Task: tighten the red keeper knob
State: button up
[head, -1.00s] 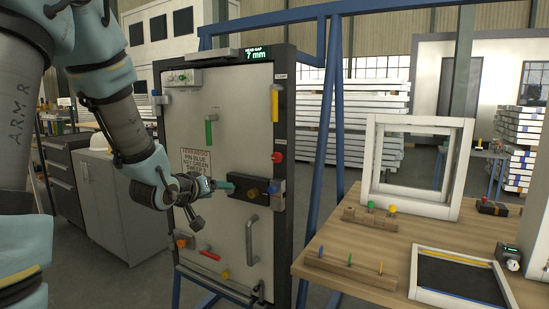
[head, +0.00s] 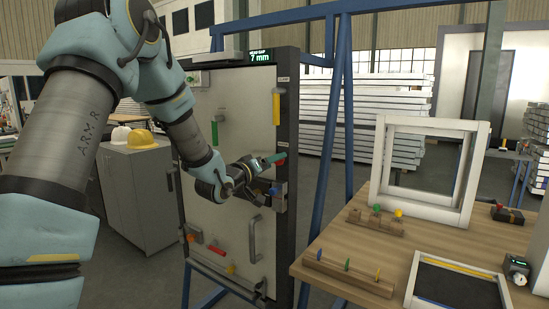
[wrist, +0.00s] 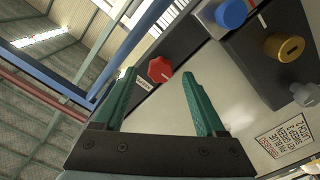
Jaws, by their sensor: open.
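The red keeper knob (wrist: 160,69) is a lobed knob on the dark frame edge of the white door panel, with a small white label beside it. In the wrist view it shows ahead of and between the two green fingertips of my gripper (wrist: 160,76), which is open and empty. I cannot tell how far the tips are from the knob. In the head view my gripper (head: 275,158) is at the door's right edge, and only a bit of the red knob (head: 281,162) shows behind the fingers. The display (head: 260,57) above the door reads 7 mm.
Close by are a blue knob (wrist: 231,13), a brass knob (wrist: 284,47) and a grey knob (wrist: 305,95). The door (head: 240,110) also carries a yellow handle (head: 277,107), a green handle (head: 214,133) and a grey pull handle (head: 254,240). A wooden bench (head: 350,262) stands at right.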

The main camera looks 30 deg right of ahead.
jog(key=shift+x, duration=0.8)
jog(key=shift+c, duration=0.3)
grip_shut()
